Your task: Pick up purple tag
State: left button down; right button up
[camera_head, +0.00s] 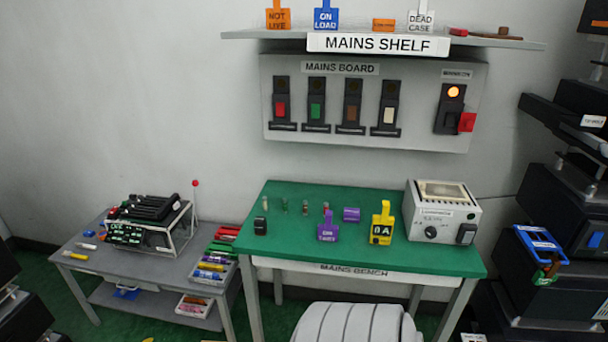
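A yellow tag (381,226) marked "8A" stands farther right. Neither of my grippers shows in this view.
A grey and white instrument box (441,212) stands at the bench's right end. Small fuse-like pieces and a black block (260,226) stand at left. The mains board (375,105) and mains shelf (378,43) are on the wall behind. A grey side table (190,265) stands left.

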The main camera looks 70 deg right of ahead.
aim_at(328, 232)
jog(key=z, duration=0.4)
jog(key=i, duration=0.8)
jog(key=z, duration=1.3)
jog(key=i, duration=0.45)
jog(key=z, duration=0.4)
